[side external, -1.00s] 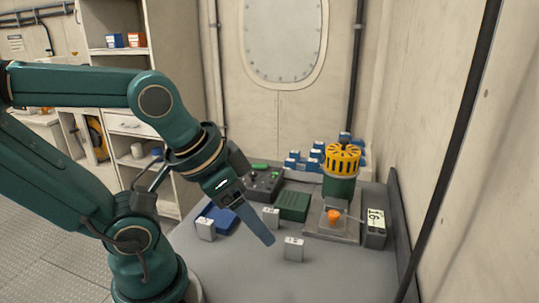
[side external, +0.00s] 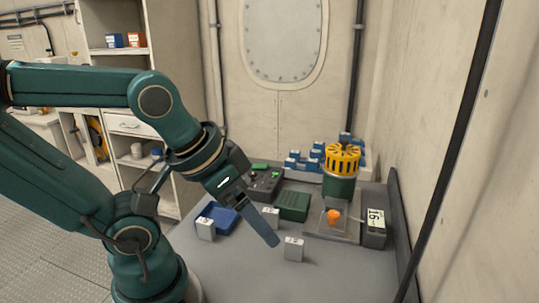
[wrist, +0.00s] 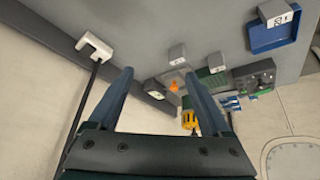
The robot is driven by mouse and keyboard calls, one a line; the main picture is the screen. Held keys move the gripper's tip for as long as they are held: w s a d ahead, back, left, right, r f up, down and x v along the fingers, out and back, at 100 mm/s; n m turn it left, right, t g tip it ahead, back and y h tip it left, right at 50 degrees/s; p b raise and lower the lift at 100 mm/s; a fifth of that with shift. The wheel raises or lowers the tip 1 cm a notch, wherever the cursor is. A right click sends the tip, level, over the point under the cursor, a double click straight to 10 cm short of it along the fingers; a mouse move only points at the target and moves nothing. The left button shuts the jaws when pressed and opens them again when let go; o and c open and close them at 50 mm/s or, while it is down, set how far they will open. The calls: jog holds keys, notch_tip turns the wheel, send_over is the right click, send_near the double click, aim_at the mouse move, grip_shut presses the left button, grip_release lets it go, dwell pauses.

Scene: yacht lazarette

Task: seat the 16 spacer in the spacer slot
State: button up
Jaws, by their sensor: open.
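I cannot make out the slot itself. My gripper (side external: 274,241) points down at a slant near the front and middle spacers. In the wrist view my gripper (wrist: 159,74) has its fingers wide apart, with nothing between them.
A yellow-topped green cylinder (side external: 341,164) stands behind the fixture. Blue-and-white blocks (side external: 310,158) sit at the back. The bench front is clear.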

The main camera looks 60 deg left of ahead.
jog(key=w+a+n+y, duration=0.1)
jog(key=w+a+n, duration=0.15)
jog(key=n, duration=0.25)
jog(key=n+g+y, duration=0.2)
jog(key=n, duration=0.2)
send_over(294, 242)
jog(key=s+d, duration=0.1)
notch_tip(294, 242, down, 7)
jog(key=shift+s+d+f+m, duration=0.1)
jog(key=shift+d+f+m, duration=0.05)
jog(key=shift+f, duration=0.3)
jog(key=shift+s+d+f+m, duration=0.1)
jog(key=shift+f+m, duration=0.05)
jog(key=shift+f, duration=0.25)
jog(key=shift+g, duration=0.3)
jog(key=shift+x, duration=2.5)
jog(key=shift+r, duration=0.1)
grip_shut()
